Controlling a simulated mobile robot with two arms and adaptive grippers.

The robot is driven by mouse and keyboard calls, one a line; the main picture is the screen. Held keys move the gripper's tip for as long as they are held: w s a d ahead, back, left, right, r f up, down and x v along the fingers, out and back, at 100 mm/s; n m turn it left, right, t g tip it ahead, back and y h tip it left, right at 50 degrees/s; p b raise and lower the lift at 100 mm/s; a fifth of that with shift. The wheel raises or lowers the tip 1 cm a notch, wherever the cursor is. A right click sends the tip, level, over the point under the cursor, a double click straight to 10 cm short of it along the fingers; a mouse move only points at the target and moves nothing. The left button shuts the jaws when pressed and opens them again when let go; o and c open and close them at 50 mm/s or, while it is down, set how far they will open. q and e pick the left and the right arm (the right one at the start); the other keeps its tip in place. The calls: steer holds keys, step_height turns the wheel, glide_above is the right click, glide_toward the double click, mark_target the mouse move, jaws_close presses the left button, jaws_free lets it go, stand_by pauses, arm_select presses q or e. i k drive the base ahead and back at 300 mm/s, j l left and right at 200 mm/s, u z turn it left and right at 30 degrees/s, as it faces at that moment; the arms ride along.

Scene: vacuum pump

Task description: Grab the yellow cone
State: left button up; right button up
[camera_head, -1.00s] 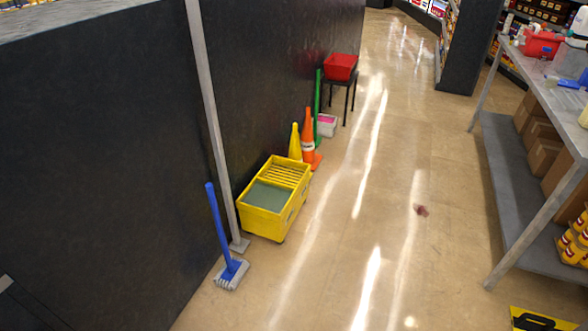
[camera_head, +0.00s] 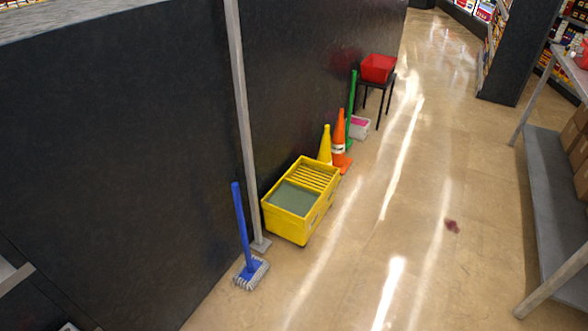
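The yellow cone (camera_head: 325,145) stands on the floor against the dark wall, in the upper middle of the head view. Its lower part is hidden behind the yellow mop bucket (camera_head: 300,217). An orange cone with a pale band (camera_head: 339,150) stands right beside it, on its right. Neither of my grippers shows in this view, so their state cannot be seen.
A blue-handled mop (camera_head: 242,228) leans near a grey post (camera_head: 243,130). A red bin (camera_head: 378,68) sits on a dark stool behind the cones. A shelved table (camera_head: 545,190) stands at right.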

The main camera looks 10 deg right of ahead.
mark_target(325, 156)
steer(key=i+l+u, duration=0.3)
steer(key=i+l, duration=0.35)
steer(key=i+l+u, duration=0.3)
steer(key=i+l, duration=0.25)
steer(key=l, duration=0.2)
